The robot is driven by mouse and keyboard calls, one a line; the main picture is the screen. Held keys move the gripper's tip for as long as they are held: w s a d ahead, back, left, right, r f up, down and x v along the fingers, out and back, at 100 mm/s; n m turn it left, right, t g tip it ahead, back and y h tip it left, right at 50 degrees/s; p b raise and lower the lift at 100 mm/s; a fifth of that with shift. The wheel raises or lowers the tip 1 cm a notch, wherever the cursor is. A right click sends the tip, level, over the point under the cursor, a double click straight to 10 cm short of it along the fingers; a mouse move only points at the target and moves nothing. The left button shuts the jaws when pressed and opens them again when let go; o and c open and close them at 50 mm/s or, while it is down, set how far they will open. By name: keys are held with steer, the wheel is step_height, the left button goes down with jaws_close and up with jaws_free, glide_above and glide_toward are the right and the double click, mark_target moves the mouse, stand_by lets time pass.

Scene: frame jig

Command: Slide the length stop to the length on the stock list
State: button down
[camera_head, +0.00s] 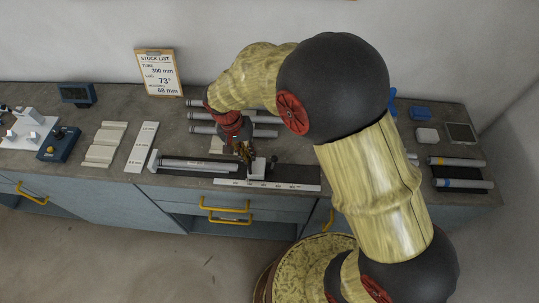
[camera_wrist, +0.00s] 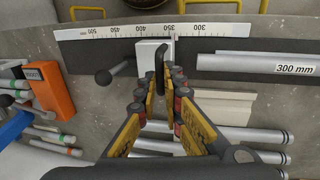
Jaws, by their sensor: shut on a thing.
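The length stop is a pale block (camera_wrist: 148,58) on the dark rail, with a dark upright tab (camera_wrist: 161,60) and a ball-ended lever to its left. My gripper (camera_wrist: 161,88) is shut on the tab; it also shows over the stop in the head view (camera_head: 246,154). The white scale (camera_wrist: 120,32) reads upside down in the wrist view, and a thin red line by the stop lies at about 350. A tube labelled "300 mm" (camera_wrist: 240,63) lies to the right, apart from the stop. The stock list (camera_head: 158,72) gives tube 300 mm.
Several loose tubes (camera_wrist: 235,133) lie behind the jig. An orange device (camera_wrist: 50,90) and a blue item (camera_wrist: 14,126) are at the left of the wrist view. Tubes on a dark mat (camera_head: 460,183) lie at the bench's right. The rail between stop and tube is clear.

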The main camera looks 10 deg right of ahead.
steer(key=a, duration=0.2)
steer(key=w+a, duration=0.1)
steer(key=a, duration=0.1)
steer(key=shift+w, duration=0.15)
steer(key=c, duration=1.9)
jaws_free()
steer(key=r, duration=0.4)
steer(key=a+r, duration=0.1)
steer(key=r, duration=0.2)
steer(key=a+r, duration=0.1)
steer(key=r, duration=0.3)
steer(key=shift+w+a+r, duration=0.1)
steer(key=shift+w+r, duration=0.25)
